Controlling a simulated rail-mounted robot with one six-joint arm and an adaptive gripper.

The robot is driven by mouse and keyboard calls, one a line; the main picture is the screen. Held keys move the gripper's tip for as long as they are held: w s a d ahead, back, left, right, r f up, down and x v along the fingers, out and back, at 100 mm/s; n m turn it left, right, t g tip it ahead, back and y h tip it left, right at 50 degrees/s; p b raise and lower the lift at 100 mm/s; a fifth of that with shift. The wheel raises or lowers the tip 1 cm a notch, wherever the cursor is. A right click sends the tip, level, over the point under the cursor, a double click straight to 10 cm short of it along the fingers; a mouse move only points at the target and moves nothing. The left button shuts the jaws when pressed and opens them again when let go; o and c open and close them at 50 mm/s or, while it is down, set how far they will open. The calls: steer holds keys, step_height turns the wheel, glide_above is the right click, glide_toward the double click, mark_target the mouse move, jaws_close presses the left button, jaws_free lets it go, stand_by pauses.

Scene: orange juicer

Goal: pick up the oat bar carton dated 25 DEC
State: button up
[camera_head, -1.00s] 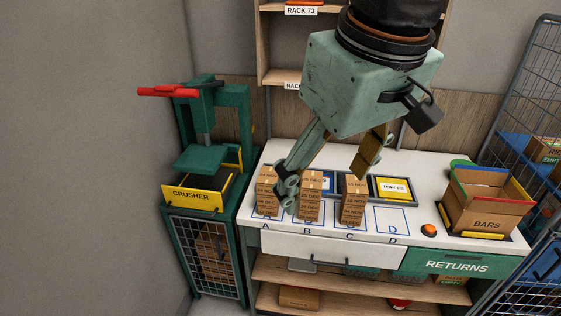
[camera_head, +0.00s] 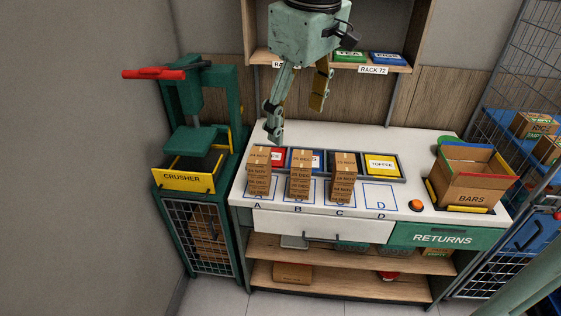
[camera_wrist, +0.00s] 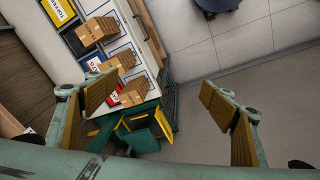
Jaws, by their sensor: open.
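Three stacks of brown cartons stand on the white counter: stack A (camera_head: 259,180), stack B (camera_head: 299,180) and stack C (camera_head: 343,182).
A green crusher (camera_head: 198,140) stands left of the counter (camera_head: 400,221). Behind the stacks is a tray row with a yellow TOFFEE card (camera_head: 381,165). An open BARS box (camera_head: 473,185) stands at right, near an orange button (camera_head: 416,205). Marked square D (camera_head: 380,196) is empty.

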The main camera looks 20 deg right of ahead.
steer(key=w+d+f+n+g+p, duration=0.1)
steer(key=w+d+f+n, duration=0.2)
steer(key=w, duration=0.4)
steer(key=w+d+f, duration=0.4)
steer(key=w, duration=0.2)
steer(key=n+g+p, duration=0.1)
steer(key=n, duration=0.3)
glide_above(302, 158)
step_height(302, 158, down, 12)
steer(key=shift+w+f, duration=0.1)
steer(key=shift+f+p, duration=0.35)
steer(key=shift+f, duration=3.95)
steer(key=shift+f, duration=0.1)
steer(key=shift+f+p, duration=0.4)
steer(key=shift+f, duration=2.1)
steer(key=shift+c, duration=0.9)
steer(key=c, duration=0.9)
